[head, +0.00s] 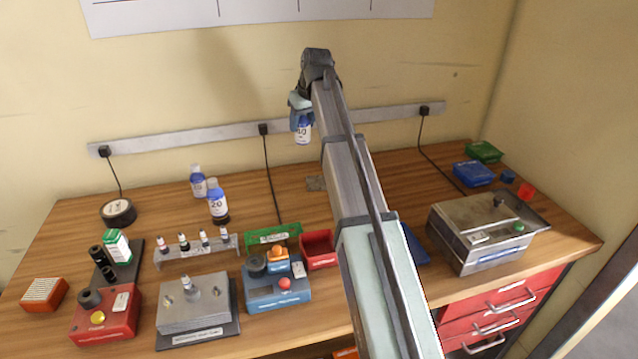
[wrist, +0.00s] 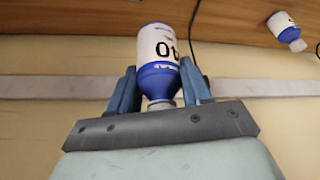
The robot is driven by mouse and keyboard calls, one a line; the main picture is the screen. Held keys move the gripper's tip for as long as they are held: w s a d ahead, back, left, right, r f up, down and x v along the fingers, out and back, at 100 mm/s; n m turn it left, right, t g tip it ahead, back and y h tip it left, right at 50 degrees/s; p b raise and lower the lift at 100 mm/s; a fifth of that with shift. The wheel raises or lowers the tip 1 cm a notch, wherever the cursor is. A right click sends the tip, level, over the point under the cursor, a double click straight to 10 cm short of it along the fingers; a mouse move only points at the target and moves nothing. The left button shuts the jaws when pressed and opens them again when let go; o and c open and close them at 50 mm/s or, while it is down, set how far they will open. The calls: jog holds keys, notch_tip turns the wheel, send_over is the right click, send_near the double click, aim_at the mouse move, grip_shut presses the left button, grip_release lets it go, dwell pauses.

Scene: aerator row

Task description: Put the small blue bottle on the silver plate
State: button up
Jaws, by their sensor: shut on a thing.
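My gripper (head: 300,104) is shut on a small blue bottle (head: 303,133) with a white label, held high above the back of the table, in front of the wall. In the wrist view the bottle (wrist: 159,50) sits between the two blue fingers, gripped near its neck.
A green tray (head: 272,236), a red bin (head: 318,249) and a rack of vials (head: 196,249) are nearer the front. A metal box (head: 485,232) stands right.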

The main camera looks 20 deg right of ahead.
jog(key=d, duration=0.5)
send_over(319, 182)
jog(key=shift+f, duration=7.5)
jog(key=shift+f, duration=0.1)
jog(key=o, duration=1.1)
jog(key=v, duration=1.2)
jog(key=shift+s, duration=0.1)
